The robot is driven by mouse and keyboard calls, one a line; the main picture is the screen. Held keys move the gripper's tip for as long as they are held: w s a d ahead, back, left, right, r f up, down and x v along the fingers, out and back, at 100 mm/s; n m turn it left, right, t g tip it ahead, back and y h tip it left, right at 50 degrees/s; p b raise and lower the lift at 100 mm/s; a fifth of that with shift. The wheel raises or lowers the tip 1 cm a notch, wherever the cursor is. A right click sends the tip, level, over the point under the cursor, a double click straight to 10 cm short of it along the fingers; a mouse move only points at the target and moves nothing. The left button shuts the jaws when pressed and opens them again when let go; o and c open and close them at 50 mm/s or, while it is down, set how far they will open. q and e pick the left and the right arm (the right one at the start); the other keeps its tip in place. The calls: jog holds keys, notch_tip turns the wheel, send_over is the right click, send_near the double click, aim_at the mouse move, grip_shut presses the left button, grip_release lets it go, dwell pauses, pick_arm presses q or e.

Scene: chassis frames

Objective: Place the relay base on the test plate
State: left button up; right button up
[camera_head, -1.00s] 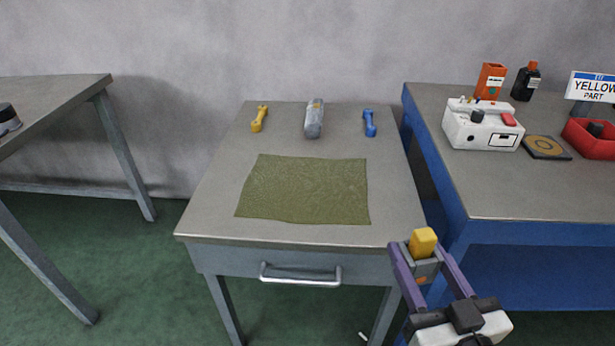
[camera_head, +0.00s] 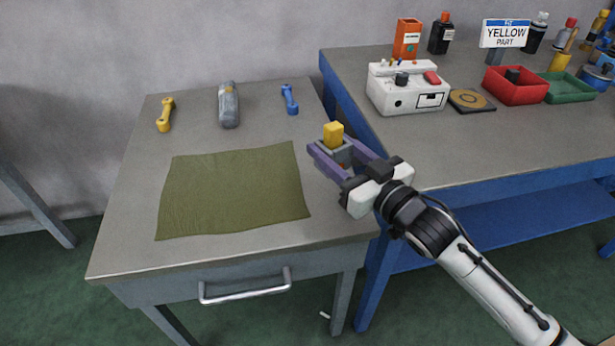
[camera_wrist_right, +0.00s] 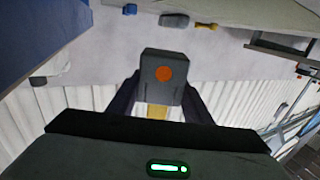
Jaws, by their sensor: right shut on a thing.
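My right gripper (camera_head: 338,155) is shut on a part with a yellow block on a grey body, which I take to be the relay base (camera_head: 333,134). It is held up near the right edge of the grey table. In the right wrist view the relay base (camera_wrist_right: 163,82) shows a dark grey face with an orange dot, between the fingers. The test plate seems to be the flat dark square with a tan ring (camera_head: 472,100) on the blue bench, right of the white device. Nothing lies on it. My left gripper is not in view.
The blue bench (camera_head: 440,160) has a clear front area. A white device (camera_head: 405,88), a red bin (camera_head: 516,90), a green bin (camera_head: 569,90), bottles and a "YELLOW PART" sign (camera_head: 505,34) stand behind. The grey table (camera_head: 135,220) bears a green cloth (camera_head: 232,190) and tools.

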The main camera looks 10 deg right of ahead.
notch_tip(320, 180, down, 8)
jog(key=shift+f+b, duration=0.15)
jog(key=shift+b, duration=0.6)
jog(key=shift+f, duration=0.1)
jog(key=o, duration=0.7)
jog(key=shift+f, duration=0.15)
jog(key=o, duration=0.5)
jog(key=shift+c, duration=0.2)
